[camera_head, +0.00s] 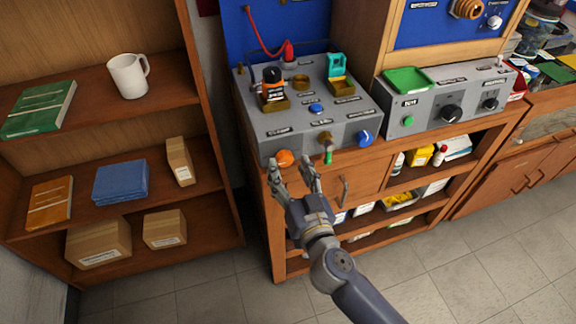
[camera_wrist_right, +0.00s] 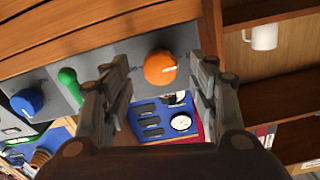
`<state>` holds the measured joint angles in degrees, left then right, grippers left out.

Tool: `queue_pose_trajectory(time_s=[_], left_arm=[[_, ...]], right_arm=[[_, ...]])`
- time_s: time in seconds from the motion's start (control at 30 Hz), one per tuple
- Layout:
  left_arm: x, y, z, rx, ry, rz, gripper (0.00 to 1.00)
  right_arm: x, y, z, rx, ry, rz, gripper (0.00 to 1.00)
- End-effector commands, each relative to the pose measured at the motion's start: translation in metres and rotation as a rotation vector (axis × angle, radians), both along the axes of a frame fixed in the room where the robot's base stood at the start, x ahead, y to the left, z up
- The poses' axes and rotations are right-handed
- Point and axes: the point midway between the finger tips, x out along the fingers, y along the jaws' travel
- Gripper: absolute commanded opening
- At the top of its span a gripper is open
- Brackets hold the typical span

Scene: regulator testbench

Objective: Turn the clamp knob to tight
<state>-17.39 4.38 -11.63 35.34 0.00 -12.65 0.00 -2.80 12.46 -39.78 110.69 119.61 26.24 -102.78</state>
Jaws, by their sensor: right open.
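The orange knob (camera_head: 285,158), which I take for the clamp knob, sits on the front left of the grey testbench box (camera_head: 352,125). The label near it is too small to read surely. In the right wrist view the orange knob (camera_wrist_right: 160,67) shows between the fingers, with a pale pointer mark. My right gripper (camera_head: 291,169) is open just in front of the knob, a finger toward each side; it also shows in the right wrist view (camera_wrist_right: 161,72). I cannot tell whether a finger touches it. My left gripper is not in view.
A green lever (camera_head: 327,155) and a blue knob (camera_head: 365,138) are on the same front face, right of the orange knob. A second grey box (camera_head: 448,98) with black knobs stands further right. A wooden shelf (camera_head: 195,215) is at left. Tiled floor is open in front.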

Motion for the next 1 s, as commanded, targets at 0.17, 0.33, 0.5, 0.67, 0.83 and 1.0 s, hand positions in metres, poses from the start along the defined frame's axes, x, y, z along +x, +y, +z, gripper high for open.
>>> queue_pose_trajectory(time_s=[0.17, 0.33, 0.5, 0.67, 0.83, 1.0], left_arm=[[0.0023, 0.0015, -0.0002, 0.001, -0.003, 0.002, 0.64], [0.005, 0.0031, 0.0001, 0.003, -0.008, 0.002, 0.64], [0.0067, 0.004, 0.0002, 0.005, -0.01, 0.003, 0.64], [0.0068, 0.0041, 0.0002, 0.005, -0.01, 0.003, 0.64], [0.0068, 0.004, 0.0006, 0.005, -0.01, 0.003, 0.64], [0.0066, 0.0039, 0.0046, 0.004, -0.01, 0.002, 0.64]], right_arm=[[0.0122, 0.0043, 0.0001, 0.001, 0.0, 0.0, 0.54], [0.0135, 0.0047, -0.0005, 0.0, 0.001, 0.001, 0.54], [0.0132, 0.0046, -0.0004, 0.0, 0.001, 0.001, 0.41], [0.0131, 0.0045, -0.0003, 0.0, 0.001, 0.0, 0.1], [0.0132, 0.0044, -0.0001, 0.002, 0.002, 0.0, 0.1], [0.0131, 0.0045, 0.0009, 0.026, 0.009, 0.001, 0.1]])
